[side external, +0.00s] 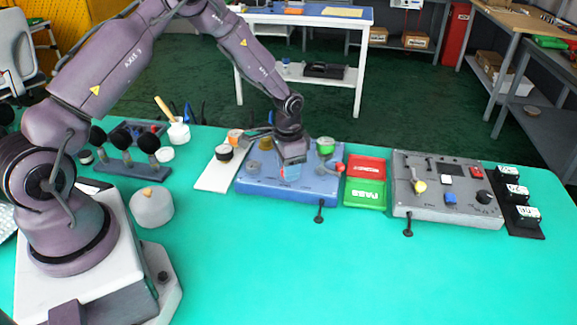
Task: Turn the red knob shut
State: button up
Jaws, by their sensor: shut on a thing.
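The blue valve panel (260,186) lies on the green table, left of the red and green plates. My gripper (291,172) points down over the middle of the panel. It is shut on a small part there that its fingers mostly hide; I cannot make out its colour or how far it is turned. A red ball-ended handle (338,168) stands at the panel's right edge, apart from my gripper. A green knob (325,146) is at the back right of the panel, and a brass-coloured knob (266,144) at the back left.
A white board (212,178) with small round parts lies left of the panel. Red and green plates (366,180) lie to its right, then a grey control box (445,205). A small black lever (319,211) stands in front. The table's front middle is clear.

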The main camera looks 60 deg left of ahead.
jog(key=shift+m, duration=2)
jog(key=o, duration=0.9)
jog(key=shift+r, duration=0.1)
notch_tip(320, 180, up, 13)
jog(key=shift+f, duration=0.1)
